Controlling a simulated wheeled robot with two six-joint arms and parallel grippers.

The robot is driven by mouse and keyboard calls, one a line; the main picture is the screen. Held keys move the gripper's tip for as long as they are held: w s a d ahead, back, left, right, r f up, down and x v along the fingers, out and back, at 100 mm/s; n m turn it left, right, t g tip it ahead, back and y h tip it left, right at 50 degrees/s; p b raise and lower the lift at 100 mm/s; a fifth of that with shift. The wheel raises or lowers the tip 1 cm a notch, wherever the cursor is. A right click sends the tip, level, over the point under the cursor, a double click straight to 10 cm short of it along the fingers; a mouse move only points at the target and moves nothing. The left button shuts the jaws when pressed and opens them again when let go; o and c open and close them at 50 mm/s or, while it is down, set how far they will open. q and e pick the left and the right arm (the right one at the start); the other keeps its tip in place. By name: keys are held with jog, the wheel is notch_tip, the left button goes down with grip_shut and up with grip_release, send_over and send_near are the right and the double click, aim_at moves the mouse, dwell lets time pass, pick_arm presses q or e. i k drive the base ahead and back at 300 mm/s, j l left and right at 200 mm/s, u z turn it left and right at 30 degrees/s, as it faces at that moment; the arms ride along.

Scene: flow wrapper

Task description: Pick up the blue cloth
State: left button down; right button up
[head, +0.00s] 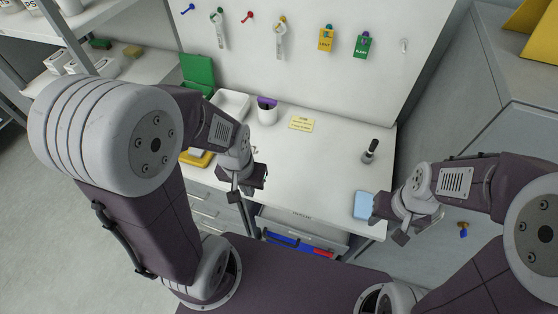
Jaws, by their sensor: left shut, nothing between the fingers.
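The blue cloth (364,205) is a light blue folded rectangle. It lies flat near the front right corner of the white worktop. My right gripper (389,222) is just to the right of the cloth, at the worktop's right edge. Its dark finger part overlaps the cloth's right edge in the picture; I cannot tell whether it touches. The jaw gap is not clear from this angle. My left gripper (243,194) is shut and empty, near the worktop's front edge at the left, well away from the cloth.
The white worktop (320,165) is mostly clear in its middle. A dark-handled stamp-like object (370,152) stands behind the cloth. A yellow note (302,124), a cup (267,113), a white tray (231,104) and a green box (198,73) stand further back. An open drawer (302,239) juts out in front.

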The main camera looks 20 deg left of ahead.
aim_at(364, 204)
jog(key=l+u, duration=0.85)
jog(key=k+l+u, duration=0.15)
jog(key=u, duration=0.25)
jog(key=k+l+u, duration=0.2)
jog(key=l+u, duration=0.25)
jog(key=k+l+u, duration=0.2)
jog(key=u, duration=0.2)
